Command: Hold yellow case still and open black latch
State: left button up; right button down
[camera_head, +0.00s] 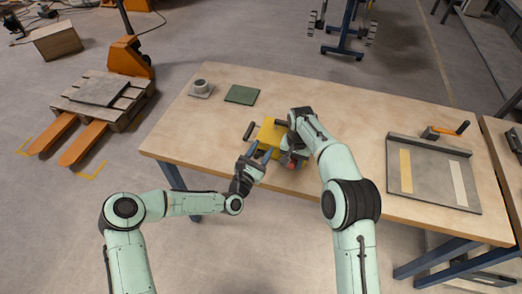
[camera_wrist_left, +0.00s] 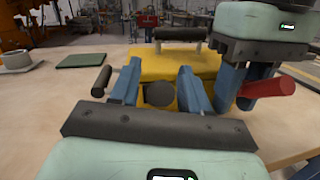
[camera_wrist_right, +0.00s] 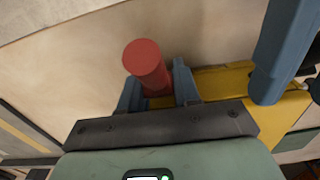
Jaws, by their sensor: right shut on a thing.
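The yellow case (camera_head: 268,131) lies on the wooden table; its top shows in the left wrist view (camera_wrist_left: 178,64). A round black part (camera_wrist_left: 159,94), probably the black latch, faces my left gripper (camera_wrist_left: 159,70). That gripper is open, its blue fingers on either side of the black part; I cannot tell whether they touch it. My right gripper (camera_wrist_right: 157,85) is shut on a red handle (camera_wrist_right: 147,60) beside the case. The red handle also shows in the left wrist view (camera_wrist_left: 268,89). My right arm hides the case's right side in the head view.
Dark bar handles stand left of the case (camera_wrist_left: 101,80) and behind it (camera_wrist_left: 180,34). A green mat (camera_head: 241,94) and a grey cup (camera_head: 200,86) are at the back left. A grey tray (camera_head: 431,197) with two strips lies at the right. The table's front left is clear.

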pick_arm(q)
jog(key=shift+a, duration=0.1)
jog(key=v, duration=1.2)
pick_arm(e)
jog(key=c, duration=0.7)
grip_release()
jog(key=shift+c, duration=0.2)
